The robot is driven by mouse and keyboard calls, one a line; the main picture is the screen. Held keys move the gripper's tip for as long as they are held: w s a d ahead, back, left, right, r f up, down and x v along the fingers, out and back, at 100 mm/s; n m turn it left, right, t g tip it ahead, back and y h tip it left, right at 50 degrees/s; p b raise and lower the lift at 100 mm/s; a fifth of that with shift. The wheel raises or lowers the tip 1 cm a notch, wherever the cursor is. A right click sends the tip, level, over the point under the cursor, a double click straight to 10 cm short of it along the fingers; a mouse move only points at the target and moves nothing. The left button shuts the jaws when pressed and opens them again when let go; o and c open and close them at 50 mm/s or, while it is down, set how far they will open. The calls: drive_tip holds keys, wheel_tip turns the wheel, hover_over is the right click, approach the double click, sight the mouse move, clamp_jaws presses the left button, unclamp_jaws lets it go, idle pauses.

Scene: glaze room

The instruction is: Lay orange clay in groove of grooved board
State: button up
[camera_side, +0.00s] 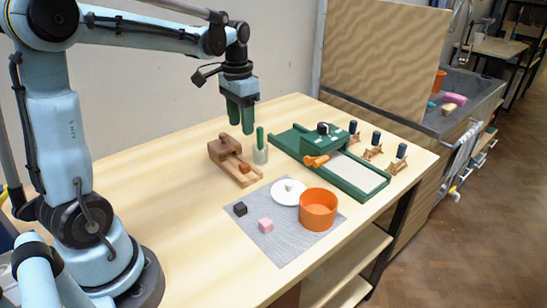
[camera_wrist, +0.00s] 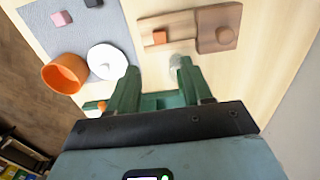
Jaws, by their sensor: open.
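An orange-brown block (camera_side: 244,168), which looks like the orange clay, sits on the open end of the wooden grooved board (camera_side: 246,180), between its raised edges. The wrist view also shows the block (camera_wrist: 159,37) on the board (camera_wrist: 180,28). A darker wooden block with a round knob (camera_side: 230,149) covers the board's far end. My gripper (camera_side: 241,125) hangs above the table behind the board, fingers pointing down, apart and empty. In the wrist view its green fingers (camera_wrist: 156,68) partly hide the things below; the board lies beyond their tips.
A clear jar with a green-handled tool (camera_side: 260,150) stands close beside the board. A green press (camera_side: 320,147) with an orange handle is to the right. The table's front left is clear.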

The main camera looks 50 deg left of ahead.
drive_tip(key=s+d+t, duration=0.7)
drive_tip(key=s+d, duration=0.1)
drive_tip(key=d, duration=0.5)
drive_tip(key=shift+d+f, duration=0.35)
drive_tip(key=shift+f, duration=0.05)
